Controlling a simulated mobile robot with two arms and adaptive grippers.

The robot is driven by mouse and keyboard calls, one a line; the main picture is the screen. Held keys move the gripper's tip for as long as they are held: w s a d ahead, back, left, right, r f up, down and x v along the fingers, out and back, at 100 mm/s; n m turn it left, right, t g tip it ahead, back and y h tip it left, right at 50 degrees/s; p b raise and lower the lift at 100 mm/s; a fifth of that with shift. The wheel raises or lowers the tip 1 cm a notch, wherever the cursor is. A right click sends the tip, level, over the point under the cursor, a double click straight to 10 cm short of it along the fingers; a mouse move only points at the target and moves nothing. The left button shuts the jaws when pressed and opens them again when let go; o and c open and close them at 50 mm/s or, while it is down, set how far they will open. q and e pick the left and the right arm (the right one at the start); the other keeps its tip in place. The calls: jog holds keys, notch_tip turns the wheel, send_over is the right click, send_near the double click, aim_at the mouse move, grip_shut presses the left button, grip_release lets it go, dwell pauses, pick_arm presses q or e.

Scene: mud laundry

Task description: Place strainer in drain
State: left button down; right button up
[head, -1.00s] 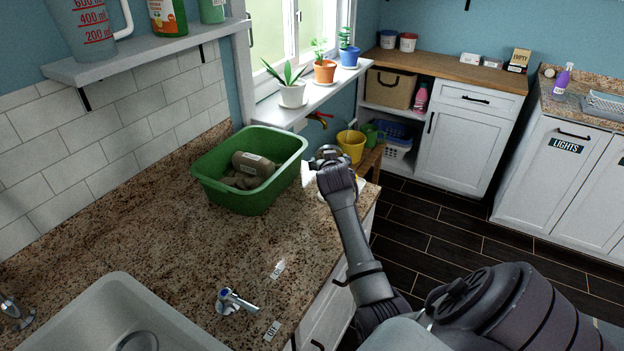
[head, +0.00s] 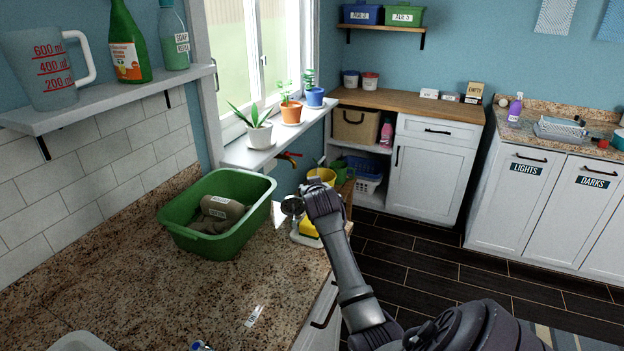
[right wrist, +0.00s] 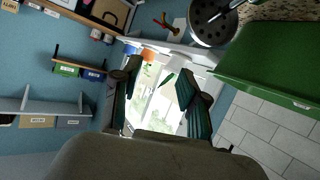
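A round grey metal piece with holes, which looks like the strainer (right wrist: 208,24), shows at the top of the right wrist view, outside the gap between my fingers. In the head view a small round grey piece (head: 292,206), probably the same strainer, is just left of my right gripper (head: 316,196), at the counter's far end. In the right wrist view my right gripper (right wrist: 158,98) has its fingers apart with nothing between them. Only a corner of the sink (head: 80,342) shows at the bottom left. The drain is out of view, and so is my left gripper.
A green tub (head: 180,232) with a brown labelled bundle stands left of my right gripper. A white and yellow item (head: 308,228) is beside the gripper at the counter end. Potted plants line the window sill (head: 245,157). The granite counter (head: 215,290) in front is mostly clear.

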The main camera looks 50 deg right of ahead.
jog(key=o, duration=0.6)
jog(key=shift+c, duration=0.2)
